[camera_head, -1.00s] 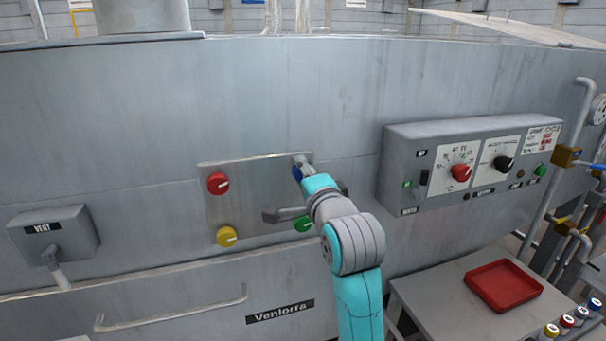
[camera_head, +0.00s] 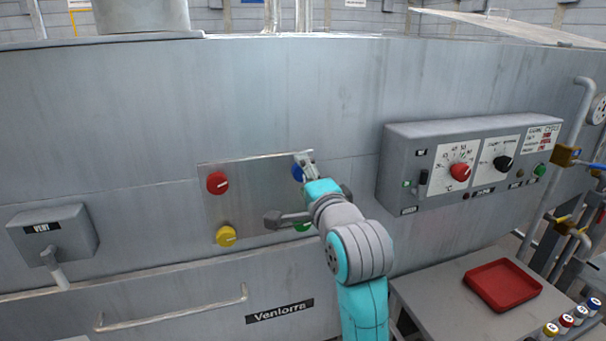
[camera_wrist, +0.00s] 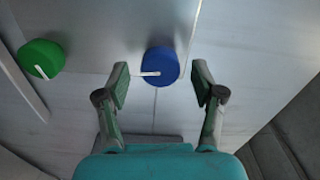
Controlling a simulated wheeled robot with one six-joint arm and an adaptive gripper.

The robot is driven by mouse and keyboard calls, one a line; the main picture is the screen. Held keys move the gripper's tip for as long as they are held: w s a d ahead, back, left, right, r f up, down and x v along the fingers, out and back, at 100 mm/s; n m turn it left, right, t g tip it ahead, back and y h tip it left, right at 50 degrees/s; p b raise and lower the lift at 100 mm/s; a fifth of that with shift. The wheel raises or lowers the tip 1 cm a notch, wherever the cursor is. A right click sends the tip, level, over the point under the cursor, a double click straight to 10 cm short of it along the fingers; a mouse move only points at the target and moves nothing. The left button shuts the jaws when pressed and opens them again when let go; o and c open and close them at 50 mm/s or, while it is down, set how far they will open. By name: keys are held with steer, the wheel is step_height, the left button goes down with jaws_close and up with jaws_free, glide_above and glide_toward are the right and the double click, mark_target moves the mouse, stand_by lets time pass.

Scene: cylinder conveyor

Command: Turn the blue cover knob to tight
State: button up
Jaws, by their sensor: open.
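The blue cover knob (camera_head: 297,173) is on the upper right of a metal cover plate (camera_head: 262,196), partly hidden behind my gripper in the head view. In the wrist view the blue knob (camera_wrist: 160,66) shows whole, with a white pointer line running left from its middle. My gripper (camera_wrist: 161,84) is open, one finger on each side of the knob in the picture. The fingers look apart from the knob, with a gap on both sides. In the head view my gripper (camera_head: 307,166) is just right of the knob.
The plate also has a red knob (camera_head: 217,183), a yellow knob (camera_head: 226,236) and a green knob (camera_head: 302,226), partly hidden by my arm. A control box (camera_head: 470,165) juts out at right. A red tray (camera_head: 503,285) lies on a bench below it.

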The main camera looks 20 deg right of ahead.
steer(key=s, duration=0.5)
steer(key=shift+s, duration=0.35)
steer(key=shift+f, duration=0.1)
steer(key=s+f+n+g, duration=0.1)
steer(key=s+f+n, duration=0.3)
steer(key=f, duration=0.5)
steer(key=s+f+n, duration=0.1)
steer(key=s+f, duration=0.6)
steer(key=f, duration=0.3)
steer(key=s+f+n+g, duration=0.1)
steer(key=s+f+n, duration=0.3)
steer(key=f, duration=0.5)
steer(key=s+f+n, duration=0.3)
steer(key=s, duration=1.2)
steer(key=s+f+n+g, duration=0.1)
steer(key=s+f+n, duration=0.2)
steer(key=s, duration=1.3)
steer(key=shift+f+n, duration=0.35)
steer(key=shift+n, duration=0.35)
